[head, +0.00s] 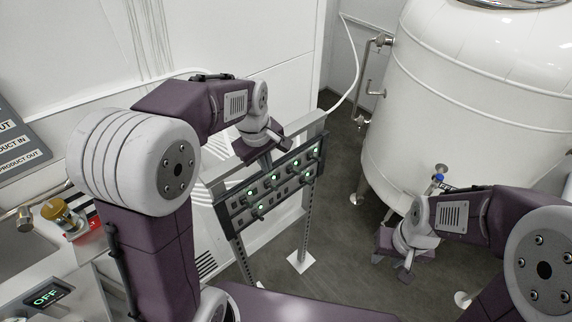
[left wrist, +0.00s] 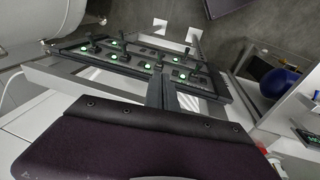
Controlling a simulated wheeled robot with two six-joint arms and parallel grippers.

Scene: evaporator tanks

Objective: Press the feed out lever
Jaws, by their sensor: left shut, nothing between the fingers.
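A dark control panel (head: 236,217) with two rows of small levers and green lights stands on a metal frame in the middle of the head view. It also shows in the left wrist view (left wrist: 205,82). Its labels are too small to read, so I cannot tell which lever is feed out. My left gripper (head: 268,160) is shut and empty at the panel's upper edge. In the left wrist view its fingers (left wrist: 165,92) overlap the panel's near edge; I cannot tell whether they touch it. My right gripper (head: 398,264) hangs right of the panel, away from it; its opening is unclear.
A large white tank (head: 460,100) stands at the right. A white wall (head: 250,40) lies behind the panel at the left. A small screen reading OFF (head: 47,297) is at the lower left. Dark floor (head: 335,235) is open between panel and tank.

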